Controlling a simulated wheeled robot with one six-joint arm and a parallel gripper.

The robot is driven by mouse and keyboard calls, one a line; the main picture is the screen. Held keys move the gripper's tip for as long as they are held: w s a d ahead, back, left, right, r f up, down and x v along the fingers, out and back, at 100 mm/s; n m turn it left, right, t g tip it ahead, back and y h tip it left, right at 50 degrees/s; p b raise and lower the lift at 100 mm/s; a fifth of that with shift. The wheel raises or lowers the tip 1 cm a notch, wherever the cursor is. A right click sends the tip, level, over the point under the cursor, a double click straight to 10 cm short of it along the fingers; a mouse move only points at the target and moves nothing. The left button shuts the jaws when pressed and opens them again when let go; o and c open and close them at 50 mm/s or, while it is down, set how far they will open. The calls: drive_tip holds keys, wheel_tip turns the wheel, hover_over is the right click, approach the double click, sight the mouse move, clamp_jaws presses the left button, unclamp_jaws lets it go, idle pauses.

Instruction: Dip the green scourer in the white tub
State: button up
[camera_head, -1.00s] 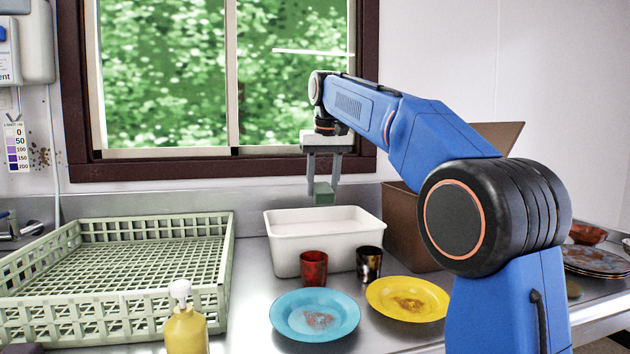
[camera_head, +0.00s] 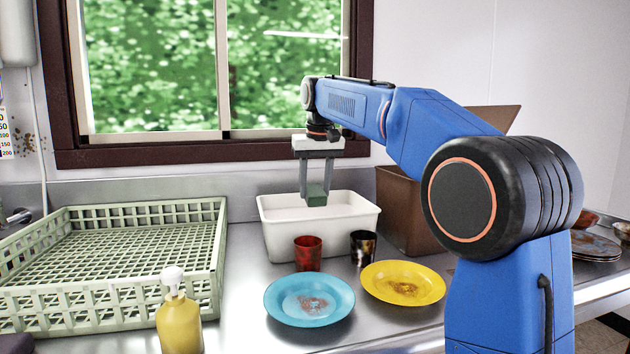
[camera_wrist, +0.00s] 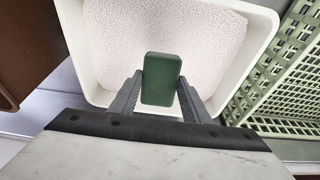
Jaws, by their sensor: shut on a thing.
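The green scourer (camera_head: 317,195) is held between the fingertips of my gripper (camera_head: 316,192), which points straight down. The white tub (camera_head: 330,233) stands on the steel counter below it. In the head view the scourer is at about the height of the tub's rim, toward its back. In the wrist view the scourer (camera_wrist: 161,79) sits between the two fingers of my gripper (camera_wrist: 161,88), over the tub's pale, foamy-looking contents (camera_wrist: 120,50). The tub's white rim (camera_wrist: 262,45) surrounds it. I cannot tell whether the scourer touches the contents.
A red cup (camera_head: 307,254) and a dark cup (camera_head: 363,249) stand just in front of the tub. Blue (camera_head: 285,308) and yellow (camera_head: 425,290) soiled plates lie nearer. A green rack (camera_head: 215,255) is at left, a soap bottle (camera_head: 180,325) in front, a brown box (camera_head: 400,215) at right.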

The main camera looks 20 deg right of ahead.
drive_tip(key=shift+s+f+x, duration=0.1)
drive_tip(key=shift+s+x, duration=0.2)
drive_tip(key=shift+x, duration=0.85)
drive_tip(key=shift+s+f+x, duration=0.1)
drive_tip(key=shift+s+x, duration=0.15)
drive_tip(key=shift+x, duration=0.95)
drive_tip(key=shift+s+x, duration=0.3)
drive_tip(key=shift+x, duration=0.85)
drive_tip(key=shift+w+r+v, duration=0.1)
drive_tip(key=shift+w+v, duration=0.35)
drive_tip(key=shift+v, duration=1.35)
drive_tip(key=shift+w+r+v, duration=0.1)
drive_tip(key=shift+w+v, duration=0.3)
drive_tip(key=shift+v, duration=1.4)
drive_tip(key=shift+w+r+v, duration=0.1)
drive_tip(key=shift+w+v, duration=0.35)
drive_tip(key=shift+v, duration=1.35)
